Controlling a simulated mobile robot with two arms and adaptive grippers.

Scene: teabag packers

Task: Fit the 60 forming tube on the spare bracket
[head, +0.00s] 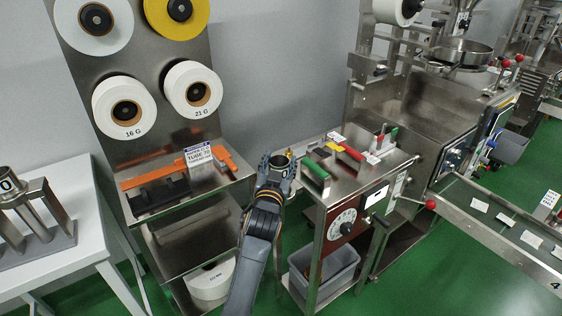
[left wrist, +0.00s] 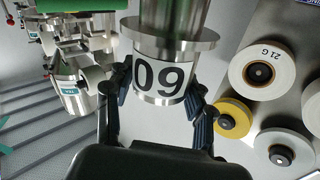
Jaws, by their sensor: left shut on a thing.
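My left gripper (head: 277,168) is shut on a steel forming tube (head: 283,160), held upright in the gap between the shelf stand and the steel cart. In the left wrist view the tube (left wrist: 165,75) fills the middle. Its white label appears upside down as "09", which reads 60 the right way up, and a wide steel flange lies beside the label. The fingers press on both sides of the labelled collar. My right gripper is not in view. I cannot pick out the spare bracket with certainty.
A white table (head: 100,235) at the left bears a tube rack (head: 48,250). The shelf stand (head: 200,205) carries film reels and a sign reading "TUBE 70". The cart (head: 345,185) holds coloured-handled tools. The packing machine (head: 425,110) stands at the back right.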

